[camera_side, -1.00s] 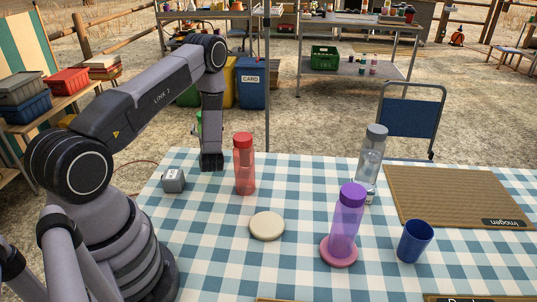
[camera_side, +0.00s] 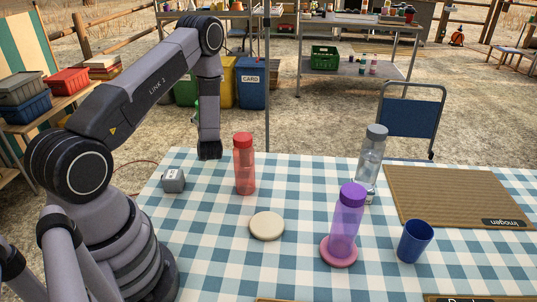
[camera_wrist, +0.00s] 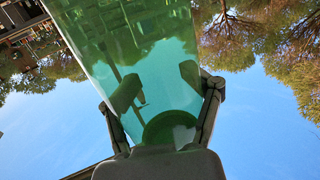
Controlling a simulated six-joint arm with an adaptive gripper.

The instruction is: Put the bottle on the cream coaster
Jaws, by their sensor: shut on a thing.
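A green see-through bottle (camera_wrist: 140,50) fills the middle of the wrist view, and my gripper (camera_wrist: 157,85) is shut on it, with a finger on each side. In the side view my arm hides the gripper and most of this bottle; a small green patch (camera_side: 195,116) beside my forearm seems to be part of it. The cream coaster (camera_side: 267,226) lies flat and empty on the checked tablecloth, to the right of and nearer than my wrist.
A red bottle (camera_side: 244,168) stands between my wrist and the cream coaster. A purple bottle (camera_side: 347,217) stands on a pink coaster (camera_side: 339,252).

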